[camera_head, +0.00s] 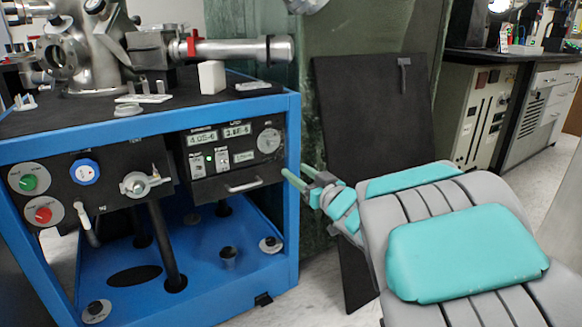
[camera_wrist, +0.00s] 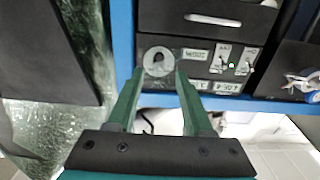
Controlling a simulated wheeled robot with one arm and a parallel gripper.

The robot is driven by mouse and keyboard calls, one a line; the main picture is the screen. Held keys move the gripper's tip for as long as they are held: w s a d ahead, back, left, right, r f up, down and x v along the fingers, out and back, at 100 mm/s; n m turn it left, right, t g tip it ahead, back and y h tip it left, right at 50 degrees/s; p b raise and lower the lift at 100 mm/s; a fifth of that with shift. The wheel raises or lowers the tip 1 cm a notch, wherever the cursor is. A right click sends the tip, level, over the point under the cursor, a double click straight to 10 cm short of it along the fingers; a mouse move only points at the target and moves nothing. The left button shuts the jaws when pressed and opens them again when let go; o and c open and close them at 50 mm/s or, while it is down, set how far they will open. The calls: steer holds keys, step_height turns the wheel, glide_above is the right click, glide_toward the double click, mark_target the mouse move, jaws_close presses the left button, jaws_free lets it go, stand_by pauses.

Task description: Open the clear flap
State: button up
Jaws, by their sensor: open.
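I cannot make out the clear flap's see-through surface in either view. A black control panel (camera_head: 232,155) with two lit readouts, small switches and a round dial is set in the front of the blue frame. A silver bar handle (camera_head: 244,187) sits low on it; in the wrist view, which is turned over, the handle (camera_wrist: 213,19) is at the top and the dial (camera_wrist: 158,62) lies beyond my fingers. My gripper (camera_head: 294,172) is open and empty, just right of the panel by the blue corner post. Its green fingers (camera_wrist: 158,76) are spread in the wrist view.
The blue frame (camera_head: 292,150) has a corner post close to my fingers. A second black panel (camera_head: 90,190) with green, red and blue knobs is at left. Steel vacuum parts (camera_head: 90,50) stand on top. A dark board (camera_head: 370,110) leans behind my arm.

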mark_target(280, 159)
steer(key=b+x, duration=0.1)
steer(key=x, duration=0.6)
steer(key=shift+w+a, duration=0.15)
steer(key=shift+w, duration=0.05)
steer(key=shift+c, duration=0.2)
jaws_close()
stand_by(1.0)
